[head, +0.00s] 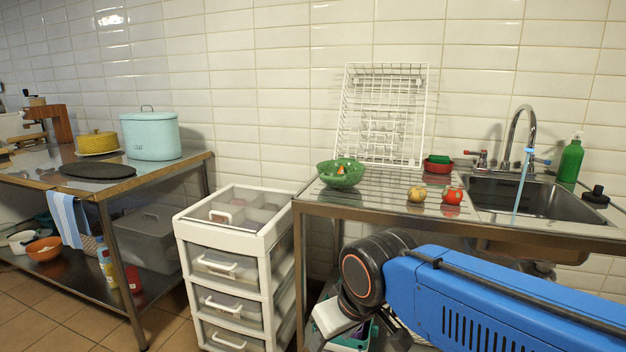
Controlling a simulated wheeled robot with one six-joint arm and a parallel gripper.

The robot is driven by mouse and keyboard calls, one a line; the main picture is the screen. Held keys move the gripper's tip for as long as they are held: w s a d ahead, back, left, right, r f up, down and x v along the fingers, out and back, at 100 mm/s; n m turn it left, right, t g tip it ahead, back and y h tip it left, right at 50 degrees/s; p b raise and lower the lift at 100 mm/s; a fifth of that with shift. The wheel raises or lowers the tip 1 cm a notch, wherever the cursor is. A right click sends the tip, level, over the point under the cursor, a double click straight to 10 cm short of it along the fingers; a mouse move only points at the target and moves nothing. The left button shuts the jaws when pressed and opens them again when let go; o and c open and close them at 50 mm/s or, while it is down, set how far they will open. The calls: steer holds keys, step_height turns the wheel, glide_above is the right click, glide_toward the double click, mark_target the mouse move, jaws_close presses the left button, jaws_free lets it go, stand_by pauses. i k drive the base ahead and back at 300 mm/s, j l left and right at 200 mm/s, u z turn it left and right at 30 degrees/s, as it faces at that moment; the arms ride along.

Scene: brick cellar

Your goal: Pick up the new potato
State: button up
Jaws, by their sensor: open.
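The new potato (416,195) is a small, round, yellowish-brown thing. It lies on the ridged metal drainboard (385,201) of the sink table, near its front edge, just left of a red tomato-like item (452,196). My blue arm reaches in from the lower right. My gripper (325,331) is at its end, below the tabletop, in front of the table and to the left of the potato. It is open and apart from the potato; its fingertips are hard to make out.
A green bowl (341,173) with food, a white wire rack (383,115) and a small red tray (437,164) share the drainboard. The sink (536,196) and tap lie right. A white drawer unit (236,262) stands left of the table. The drainboard between bowl and potato is clear.

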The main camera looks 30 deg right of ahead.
mark_target(416, 194)
steer(key=l+z, duration=0.1)
steer(key=z, duration=0.3)
steer(key=i+l+z, duration=0.1)
steer(key=z, duration=0.65)
steer(key=i+l, duration=0.05)
